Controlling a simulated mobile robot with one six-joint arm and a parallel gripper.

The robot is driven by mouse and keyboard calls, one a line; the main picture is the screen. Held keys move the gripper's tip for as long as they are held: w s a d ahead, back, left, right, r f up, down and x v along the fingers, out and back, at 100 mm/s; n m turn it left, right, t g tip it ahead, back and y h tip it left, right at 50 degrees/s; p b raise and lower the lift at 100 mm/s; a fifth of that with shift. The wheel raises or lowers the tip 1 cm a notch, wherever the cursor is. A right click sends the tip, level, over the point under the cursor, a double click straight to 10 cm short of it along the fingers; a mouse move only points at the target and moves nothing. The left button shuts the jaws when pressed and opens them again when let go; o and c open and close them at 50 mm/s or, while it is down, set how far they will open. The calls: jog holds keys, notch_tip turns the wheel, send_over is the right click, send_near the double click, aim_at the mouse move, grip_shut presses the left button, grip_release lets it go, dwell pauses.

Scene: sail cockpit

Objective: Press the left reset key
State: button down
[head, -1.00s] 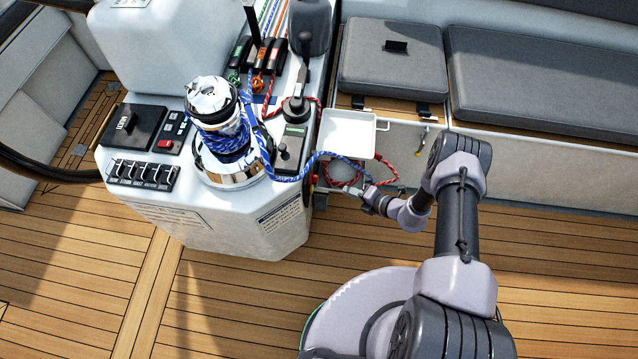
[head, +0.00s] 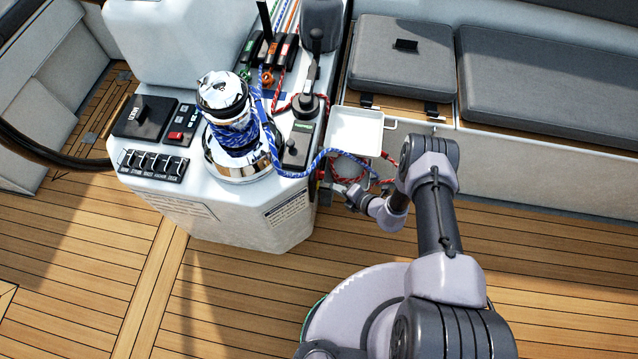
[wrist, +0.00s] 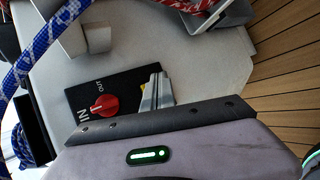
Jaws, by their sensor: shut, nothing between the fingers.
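My gripper (head: 340,189) is low at the right side of the white console (head: 245,230), below the white tray. In the wrist view its fingers (wrist: 156,92) are together and empty, in front of a black panel (wrist: 88,92) on a pale wall. The panel carries a red knob (wrist: 103,107) marked IN and OUT. A small yellow patch (wrist: 144,86) shows beside the fingers. I cannot make out a left reset key in either view; the fingers cover the right part of the panel. Whether they touch it I cannot tell.
A blue rope (head: 335,152) runs from the winch (head: 236,150) past the white tray (head: 355,130); it also crosses the left of the wrist view (wrist: 45,45). Red rope (head: 350,172) hangs under the tray. A bench (head: 530,90) stands behind. The wooden deck (head: 90,270) is clear in front.

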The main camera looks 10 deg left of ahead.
jog(key=shift+a, duration=1)
jog(key=shift+a+f, duration=0.1)
dwell(1.2)
jog(key=shift+a+b, duration=0.3)
jog(key=shift+b, duration=0.1)
jog(key=shift+a, duration=0.4)
dwell(0.5)
jog(key=shift+d, duration=0.15)
jog(key=shift+d+b, duration=0.35)
jog(key=shift+d, duration=0.3)
jog(key=d+b, duration=0.1)
jog(key=d, duration=0.4)
